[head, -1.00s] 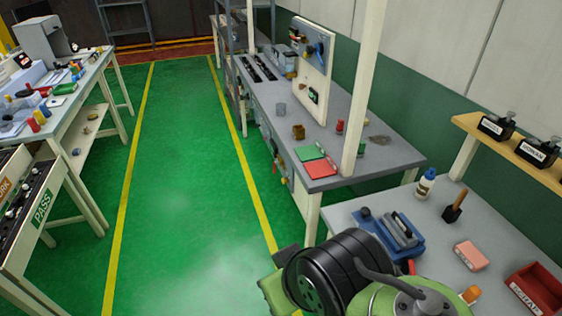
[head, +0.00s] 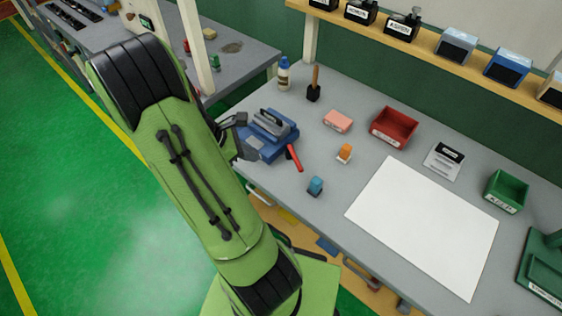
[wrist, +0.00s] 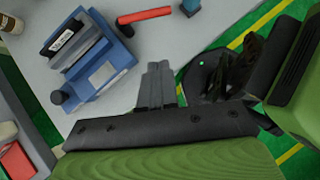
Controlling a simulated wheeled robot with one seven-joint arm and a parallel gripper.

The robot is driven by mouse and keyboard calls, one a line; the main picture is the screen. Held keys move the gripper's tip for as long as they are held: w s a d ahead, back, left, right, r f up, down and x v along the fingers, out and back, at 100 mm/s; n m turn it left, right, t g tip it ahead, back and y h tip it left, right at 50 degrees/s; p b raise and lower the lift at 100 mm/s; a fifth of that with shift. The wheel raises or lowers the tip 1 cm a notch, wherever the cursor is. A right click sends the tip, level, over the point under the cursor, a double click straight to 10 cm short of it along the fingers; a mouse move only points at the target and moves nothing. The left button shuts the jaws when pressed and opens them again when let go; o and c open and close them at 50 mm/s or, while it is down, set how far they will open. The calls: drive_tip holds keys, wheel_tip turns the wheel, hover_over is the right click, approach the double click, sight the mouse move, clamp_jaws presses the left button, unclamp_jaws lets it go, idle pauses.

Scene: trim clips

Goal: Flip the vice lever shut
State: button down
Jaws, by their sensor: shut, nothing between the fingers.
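The vice (head: 281,146) is a blue block with grey jaws on the grey bench, near its left edge. Its red lever (head: 295,158) sticks out from the vice's right side toward the bench's front. In the wrist view the blue vice (wrist: 110,82) is at upper left, and the red lever (wrist: 145,15) is at the top edge. My gripper (head: 242,135) is just left of the vice in the head view, partly hidden by my green arm. In the wrist view its fingers (wrist: 158,66) are together and empty, apart from the vice and the lever.
An orange item (head: 345,153) and a blue item (head: 316,186) stand near the lever. A pink block (head: 338,121), a red bin (head: 394,127) and a brush (head: 314,88) are behind. A white sheet (head: 425,225) covers bare bench to the right.

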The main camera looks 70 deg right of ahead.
sight(297, 165)
drive_tip(key=b+x, duration=0.2)
drive_tip(key=x, duration=0.7)
drive_tip(key=shift+s+f, duration=0.25)
drive_tip(key=shift+f, duration=0.05)
drive_tip(key=s+d, duration=0.2)
drive_tip(key=s, duration=0.1)
drive_tip(key=shift+d+f, duration=0.1)
drive_tip(key=shift+f, duration=0.25)
drive_tip(key=shift+s+d, duration=0.15)
drive_tip(key=shift+s+d+r+p, duration=0.1)
drive_tip(key=shift+s+d+p, duration=0.05)
drive_tip(key=shift+s+p, duration=0.45)
drive_tip(key=shift+s+d, duration=0.1)
drive_tip(key=shift+s, duration=0.1)
